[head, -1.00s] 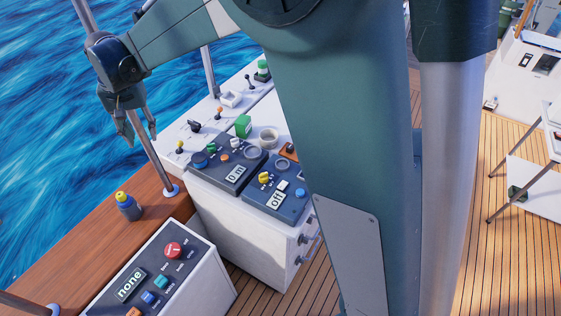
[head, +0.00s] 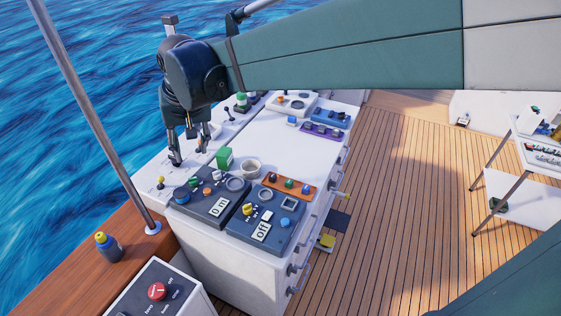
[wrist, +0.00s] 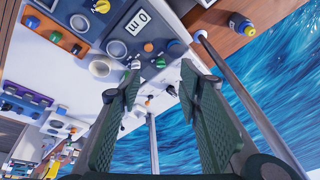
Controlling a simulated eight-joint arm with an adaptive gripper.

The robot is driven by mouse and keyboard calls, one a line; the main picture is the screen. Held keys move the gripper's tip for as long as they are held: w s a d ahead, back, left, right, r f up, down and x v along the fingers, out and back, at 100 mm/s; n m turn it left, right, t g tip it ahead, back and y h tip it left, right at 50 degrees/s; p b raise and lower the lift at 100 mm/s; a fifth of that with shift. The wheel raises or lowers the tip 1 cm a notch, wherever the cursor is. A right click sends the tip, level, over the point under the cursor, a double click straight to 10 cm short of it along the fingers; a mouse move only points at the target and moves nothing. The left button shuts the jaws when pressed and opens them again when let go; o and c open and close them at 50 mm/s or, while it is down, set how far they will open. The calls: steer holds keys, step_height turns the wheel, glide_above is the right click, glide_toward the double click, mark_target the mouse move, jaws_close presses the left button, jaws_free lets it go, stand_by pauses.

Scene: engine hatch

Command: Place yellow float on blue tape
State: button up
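My gripper (head: 190,152) hangs fingers-down over the white counter, left of a green block. In the wrist view its two fingers (wrist: 160,75) are spread, with nothing held between them. A dark bottle-like object with a yellow top (head: 107,247) stands upright on the wooden rail, apart from my gripper; it also shows in the wrist view (wrist: 243,25). I cannot tell if it is the float. A round blue piece (head: 181,195) sits at the left of the dark "0 m" panel. I cannot tell if it is tape or a knob.
The green block (head: 224,158) and a white ring-shaped roll (head: 251,168) stand behind the control panels (head: 265,222). A metal pole (head: 90,110) rises near the rail, left of my gripper. Handles stick out along the counter's right side. The wooden deck (head: 400,190) is open.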

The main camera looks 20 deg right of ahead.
steer(key=s+d+f+t, duration=0.2)
steer(key=s+d, duration=0.9)
steer(key=d, duration=0.1)
steer(key=s+d+f+t+h, duration=0.1)
steer(key=s+d+f, duration=0.1)
steer(key=s+d, duration=0.9)
steer(key=shift+s+d+f+t, duration=0.25)
steer(key=shift+s+d+t, duration=0.15)
steer(key=shift+d, duration=0.1)
